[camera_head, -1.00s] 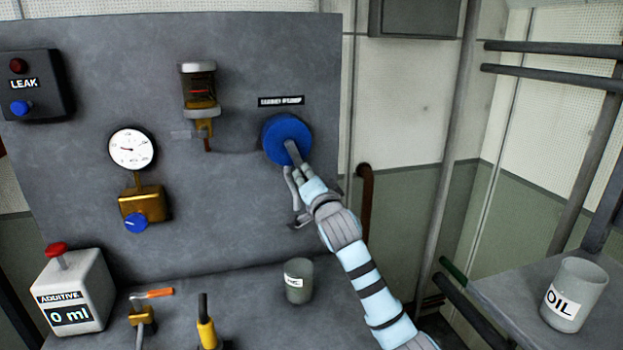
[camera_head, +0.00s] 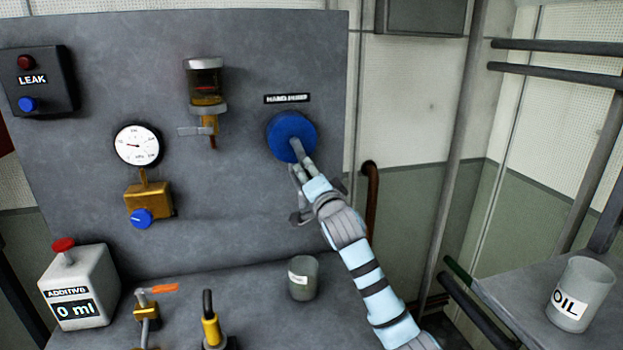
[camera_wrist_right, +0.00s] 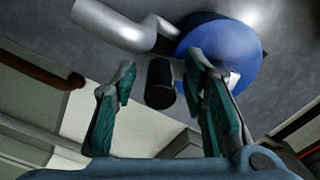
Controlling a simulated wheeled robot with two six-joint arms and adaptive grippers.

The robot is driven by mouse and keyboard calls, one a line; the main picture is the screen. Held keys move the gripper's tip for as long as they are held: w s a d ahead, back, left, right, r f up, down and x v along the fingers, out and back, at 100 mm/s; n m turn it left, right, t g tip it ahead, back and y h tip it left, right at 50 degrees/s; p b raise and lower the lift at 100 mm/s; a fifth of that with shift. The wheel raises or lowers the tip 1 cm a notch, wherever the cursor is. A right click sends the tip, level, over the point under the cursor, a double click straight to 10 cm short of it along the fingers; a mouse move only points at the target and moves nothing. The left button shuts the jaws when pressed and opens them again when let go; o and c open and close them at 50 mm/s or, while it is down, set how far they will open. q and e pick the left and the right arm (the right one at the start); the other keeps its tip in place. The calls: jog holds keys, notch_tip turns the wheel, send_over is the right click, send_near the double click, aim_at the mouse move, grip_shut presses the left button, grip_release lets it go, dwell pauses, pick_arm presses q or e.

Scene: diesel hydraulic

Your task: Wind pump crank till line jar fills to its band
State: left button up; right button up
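The blue round hand pump wheel (camera_head: 284,128) is on the grey panel under a label that seems to read HAND PUMP. Its grey crank arm points down and right. My right gripper (camera_head: 301,183) is at the crank. In the right wrist view, the dark crank grip (camera_wrist_right: 160,84) sits between my two open fingers (camera_wrist_right: 162,82), with a gap visible on each side. The glass line jar (camera_head: 206,86) hangs on the panel left of the wheel. It shows dark amber content and a thin reddish band; the exact level is hard to tell. My left gripper is out of view.
Left of the jar are a gauge (camera_head: 137,145), a brass valve (camera_head: 149,198) and a LEAK box (camera_head: 39,82). Below stand an additive can (camera_head: 78,290), an orange-handled valve (camera_head: 150,303) and a grey cup (camera_head: 303,278). An OIL cup (camera_head: 580,294) stands on the right shelf.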

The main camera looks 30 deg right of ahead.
jog(key=v, duration=1.2)
